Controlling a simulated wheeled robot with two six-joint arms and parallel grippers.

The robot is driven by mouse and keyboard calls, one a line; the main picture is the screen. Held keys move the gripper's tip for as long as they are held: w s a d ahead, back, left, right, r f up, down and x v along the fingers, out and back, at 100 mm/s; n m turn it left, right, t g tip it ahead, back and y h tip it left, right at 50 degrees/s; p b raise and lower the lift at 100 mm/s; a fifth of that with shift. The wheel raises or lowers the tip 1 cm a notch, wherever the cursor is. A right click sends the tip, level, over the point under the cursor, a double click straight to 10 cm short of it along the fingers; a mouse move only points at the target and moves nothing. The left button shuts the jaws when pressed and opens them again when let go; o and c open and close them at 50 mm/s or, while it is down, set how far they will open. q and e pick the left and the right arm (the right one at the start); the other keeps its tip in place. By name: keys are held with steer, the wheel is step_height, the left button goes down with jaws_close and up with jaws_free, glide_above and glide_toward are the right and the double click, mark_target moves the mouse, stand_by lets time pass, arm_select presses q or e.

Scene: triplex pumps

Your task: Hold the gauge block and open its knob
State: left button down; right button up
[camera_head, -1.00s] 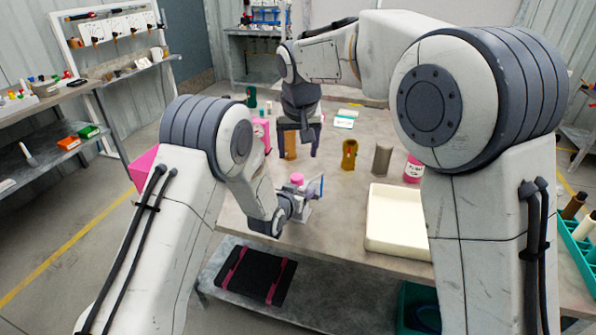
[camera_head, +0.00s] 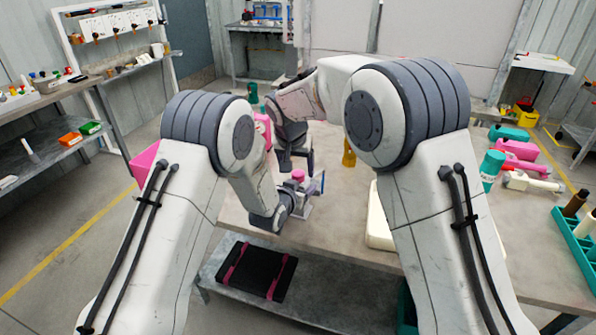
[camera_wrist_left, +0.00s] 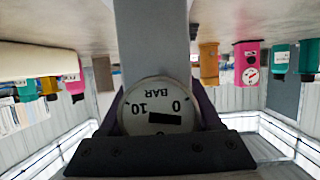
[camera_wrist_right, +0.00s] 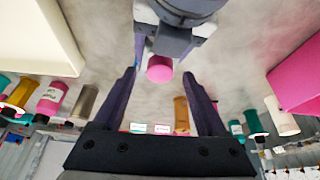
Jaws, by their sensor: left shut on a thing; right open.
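The gauge block is a grey block with a pink knob on top (camera_head: 298,175). It stands upright near the table's left front edge. In the left wrist view its round white gauge face (camera_wrist_left: 150,98), marked BAR, shows upside down between the purple fingers. My left gripper (camera_head: 290,202) is shut on the block from the left. My right gripper (camera_head: 294,158) hangs above and just behind the knob, partly hidden by its own arm. In the right wrist view its purple fingers (camera_wrist_right: 160,78) are open, and the pink knob (camera_wrist_right: 158,69) shows between them, apart from both.
A cream tray (camera_head: 380,228) lies to the right on the table, mostly behind my right arm. A yellow-brown part (camera_head: 349,153) stands farther back. Pink and green parts (camera_head: 520,150) sit at the right. The tabletop before the tray (camera_head: 335,215) is clear.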

steer(key=shift+x, duration=0.85)
jaws_close()
steer(key=shift+n, duration=0.4)
steer(key=n+y, duration=0.1)
steer(key=n, duration=0.1)
steer(key=shift+d+n, duration=0.15)
steer(key=shift+n, duration=0.15)
steer(key=shift+n+y, duration=0.9)
steer(key=shift+n, duration=1)
